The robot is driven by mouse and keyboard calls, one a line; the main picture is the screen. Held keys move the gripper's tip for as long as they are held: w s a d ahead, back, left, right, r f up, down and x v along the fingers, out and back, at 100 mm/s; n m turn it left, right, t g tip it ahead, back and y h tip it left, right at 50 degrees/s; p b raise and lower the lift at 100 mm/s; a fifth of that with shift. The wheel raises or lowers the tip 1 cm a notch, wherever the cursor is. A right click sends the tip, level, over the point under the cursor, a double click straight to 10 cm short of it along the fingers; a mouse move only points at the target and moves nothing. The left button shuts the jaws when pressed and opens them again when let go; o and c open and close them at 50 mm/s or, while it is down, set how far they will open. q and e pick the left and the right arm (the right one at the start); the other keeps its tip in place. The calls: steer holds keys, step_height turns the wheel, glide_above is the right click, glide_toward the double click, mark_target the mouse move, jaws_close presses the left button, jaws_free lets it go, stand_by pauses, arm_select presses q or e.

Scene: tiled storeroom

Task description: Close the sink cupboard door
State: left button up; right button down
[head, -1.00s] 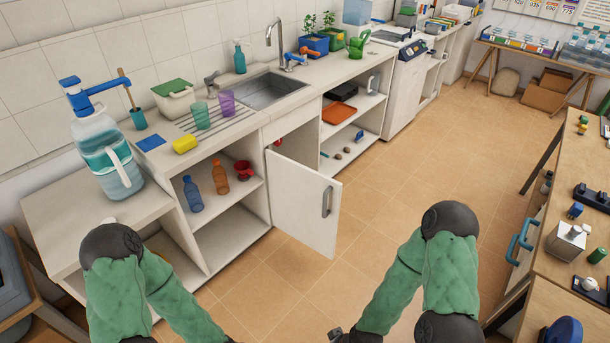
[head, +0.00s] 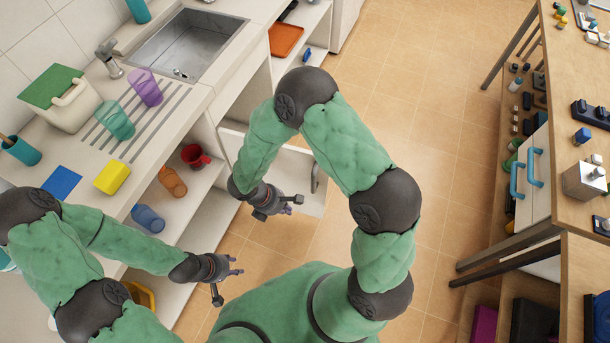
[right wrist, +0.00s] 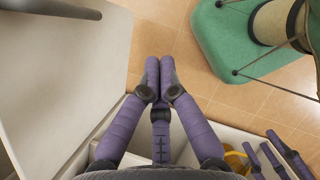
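The white sink cupboard door (head: 300,165) stands partly open below the sink, its outer face towards me. Its grey bar handle (head: 315,178) shows near the free edge. In the right wrist view the door panel (right wrist: 65,70) fills the left side, with the handle (right wrist: 50,8) at top left. My right gripper (head: 294,204) is on the outer-face side of the door, overlapping its lower part in the head view. Its purple fingertips (right wrist: 159,72) are together and empty; contact with the door cannot be told. My left gripper (head: 238,266) is lower left, empty, its fingers apart.
The sink (head: 188,45) is set in the counter above. A workbench (head: 570,130) stands at right. The tiled floor (head: 430,130) between is clear.

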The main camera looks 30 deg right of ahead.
steer(key=w+d+r+n+t+h, duration=0.1)
steer(key=w+r+n+t+h, duration=0.2)
steer(key=w+r, duration=0.25)
steer(key=b+x, duration=0.1)
steer(key=x, duration=0.3)
steer(key=d+r+b+x, duration=0.1)
steer(key=b+x, duration=0.1)
steer(key=x, duration=0.2)
steer(key=w+d+b+x, duration=0.1)
steer(key=b+x, duration=0.1)
steer(key=x, duration=0.3)
steer(key=shift+r, duration=0.35)
steer(key=shift+d, duration=0.1)
steer(key=shift+w, duration=0.1)
